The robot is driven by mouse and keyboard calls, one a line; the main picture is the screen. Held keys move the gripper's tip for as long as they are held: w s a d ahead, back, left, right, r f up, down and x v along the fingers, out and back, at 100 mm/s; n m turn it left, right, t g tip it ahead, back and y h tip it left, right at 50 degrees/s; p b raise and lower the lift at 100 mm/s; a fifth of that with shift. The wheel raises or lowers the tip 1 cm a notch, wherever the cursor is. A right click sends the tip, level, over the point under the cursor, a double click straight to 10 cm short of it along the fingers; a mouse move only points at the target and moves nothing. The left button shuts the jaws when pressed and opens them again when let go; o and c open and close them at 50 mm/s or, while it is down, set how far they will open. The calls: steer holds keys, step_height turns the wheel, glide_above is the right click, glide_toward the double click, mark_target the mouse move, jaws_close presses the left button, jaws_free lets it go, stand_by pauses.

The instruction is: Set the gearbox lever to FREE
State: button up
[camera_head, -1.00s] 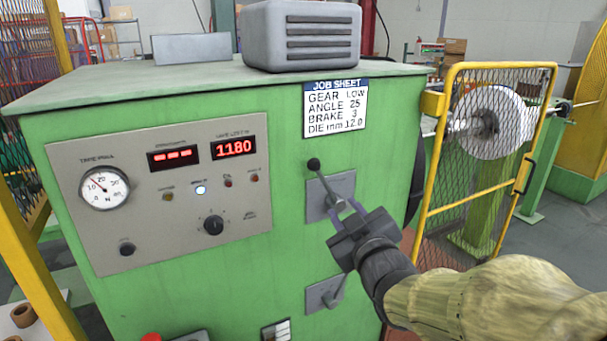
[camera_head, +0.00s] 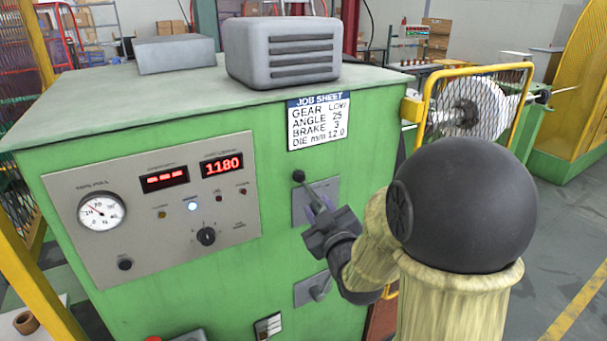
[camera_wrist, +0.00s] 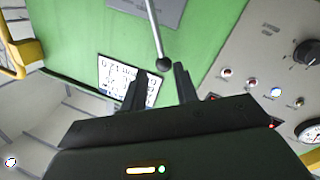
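A lever with a thin metal rod and round black knob (camera_head: 298,176) sits on a grey plate (camera_head: 329,191) on the green cabinet front. It tilts up and left; no position labels are readable. A second lever (camera_head: 320,291) is on a lower plate; I cannot read which is the gearbox lever. My gripper (camera_head: 313,219) is at the upper lever. In the wrist view, my gripper (camera_wrist: 162,70) is open, and the black knob (camera_wrist: 164,65) shows between its two fingertips, with the rod running away beyond. Contact with the fingers is not clear.
The panel left of the lever has a dial gauge (camera_head: 101,212), red displays (camera_head: 221,165) and a black rotary knob (camera_head: 206,236). The job sheet (camera_head: 318,121) above reads GEAR LOW. A yellow mesh guard (camera_head: 480,98) stands at the right.

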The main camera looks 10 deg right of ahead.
mark_target(305, 186)
steer(key=w+p, duration=0.2)
steer(key=w, duration=0.1)
steer(key=w+p, duration=0.3)
steer(key=w, duration=0.1)
steer(key=w+a+p, duration=0.1)
steer(key=w+p, duration=0.2)
steer(key=shift+w, duration=0.6)
steer(key=shift+c, duration=0.4)
jaws_close()
